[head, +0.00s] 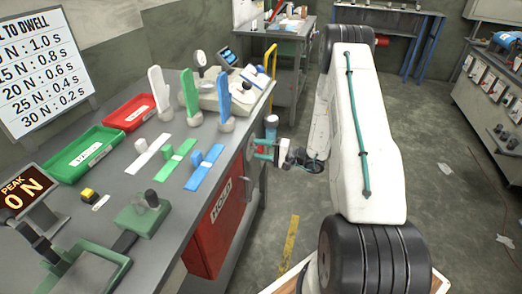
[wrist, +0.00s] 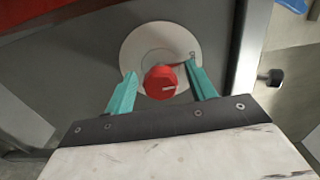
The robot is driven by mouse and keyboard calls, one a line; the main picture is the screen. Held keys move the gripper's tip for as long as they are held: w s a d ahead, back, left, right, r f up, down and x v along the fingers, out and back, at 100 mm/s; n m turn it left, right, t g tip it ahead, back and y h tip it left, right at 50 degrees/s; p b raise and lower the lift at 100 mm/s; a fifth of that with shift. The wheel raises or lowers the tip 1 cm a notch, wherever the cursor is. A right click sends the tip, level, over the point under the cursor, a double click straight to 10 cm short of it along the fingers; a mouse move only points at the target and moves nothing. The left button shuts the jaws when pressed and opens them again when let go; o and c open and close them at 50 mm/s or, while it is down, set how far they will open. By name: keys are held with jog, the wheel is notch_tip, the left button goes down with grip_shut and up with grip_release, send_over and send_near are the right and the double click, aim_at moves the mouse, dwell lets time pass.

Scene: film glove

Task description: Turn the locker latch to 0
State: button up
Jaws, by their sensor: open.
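The locker latch (wrist: 160,84) is a red knob with a short pale line on its face, in front of a round white dial plate (wrist: 138,45) on a grey panel. A small dark mark sits near the plate's right edge, too small to read. My gripper (wrist: 161,70) is open, with one teal finger on each side of the knob. Whether the fingers touch it cannot be told. In the head view my gripper (head: 265,148) is beside the bench's right end, and the latch is hidden there.
A red locker door (head: 212,222) marked HOLD is in the bench front. The bench (head: 185,215) carries a red tray (head: 128,112), a green tray (head: 85,152) and coloured glove forms. A dark round knob (wrist: 273,77) sticks out right of the dial. Floor behind my arm is mostly clear.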

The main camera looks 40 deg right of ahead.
jog(key=v, duration=0.7)
jog(key=shift+s+d, duration=0.25)
jog(key=shift+s, duration=0.05)
jog(key=s+a+r+n+g+y, duration=0.1)
jog(key=s+a+r+n+g, duration=0.1)
jog(key=s+a+r+g, duration=1.2)
jog(key=s+a+r+n+h, duration=0.4)
jog(key=s+r+h, duration=0.2)
jog(key=r, duration=0.3)
jog(key=s+a+r+n+t+h, duration=0.1)
jog(key=s+a+r+n+h, duration=0.3)
jog(key=s+r, duration=0.5)
jog(key=shift+a+r+h, duration=0.25)
jog(key=shift+a+h, duration=0.6)
jog(key=shift+h, duration=0.15)
